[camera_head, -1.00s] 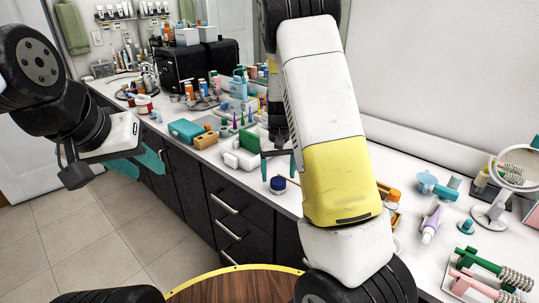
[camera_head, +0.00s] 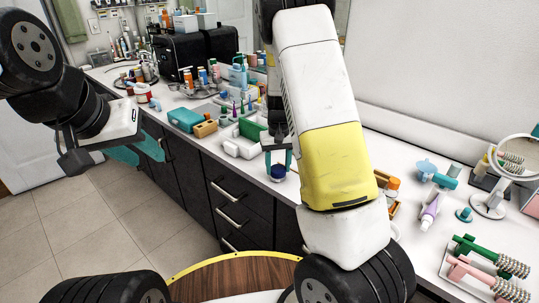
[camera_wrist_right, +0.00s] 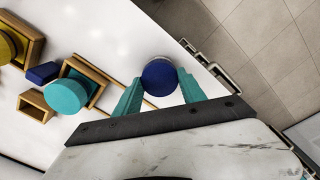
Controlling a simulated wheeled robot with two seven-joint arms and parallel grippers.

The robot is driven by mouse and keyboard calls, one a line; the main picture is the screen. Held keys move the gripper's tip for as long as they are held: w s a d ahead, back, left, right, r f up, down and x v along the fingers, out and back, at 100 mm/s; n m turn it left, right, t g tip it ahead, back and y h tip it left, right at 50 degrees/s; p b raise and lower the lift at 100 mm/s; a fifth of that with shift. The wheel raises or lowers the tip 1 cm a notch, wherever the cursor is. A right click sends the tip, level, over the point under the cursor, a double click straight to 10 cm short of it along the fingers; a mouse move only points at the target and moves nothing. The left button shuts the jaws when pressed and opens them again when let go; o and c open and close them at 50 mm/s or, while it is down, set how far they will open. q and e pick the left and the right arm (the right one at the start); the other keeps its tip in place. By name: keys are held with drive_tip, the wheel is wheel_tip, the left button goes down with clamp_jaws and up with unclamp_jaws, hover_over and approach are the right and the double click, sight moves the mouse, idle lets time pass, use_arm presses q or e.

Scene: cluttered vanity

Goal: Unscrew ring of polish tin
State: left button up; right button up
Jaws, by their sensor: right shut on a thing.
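The polish tin (camera_head: 278,172) is a small round dark-blue tin near the counter's front edge. In the right wrist view, its round blue top (camera_wrist_right: 160,77) faces the camera, with a paler rim below it. My right gripper (camera_head: 278,166) points down at the tin, its teal fingers on opposite sides and shut on it. The right wrist view shows the fingertips (camera_wrist_right: 160,88) against the tin's sides. The boundary between ring and tin cannot be made out. My left gripper (camera_head: 142,157) is empty, its teal fingers apart, in front of the counter at left.
The white counter (camera_head: 385,160) is cluttered. A white tray with a green block (camera_head: 252,130) stands beside the right gripper. Wooden holders with a teal jar (camera_wrist_right: 66,95) lie nearby. A round mirror (camera_head: 517,160) and brushes (camera_head: 490,262) are at right. Drawers drop below the front edge.

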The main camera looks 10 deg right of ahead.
clamp_jaws()
drive_tip(key=n, duration=0.4)
drive_tip(key=shift+n, duration=0.4)
drive_tip(key=n, duration=0.4)
drive_tip(key=shift+n, duration=0.3)
drive_tip(key=n, duration=0.4)
drive_tip(key=shift+s+a, duration=0.1)
drive_tip(key=shift+n, duration=0.3)
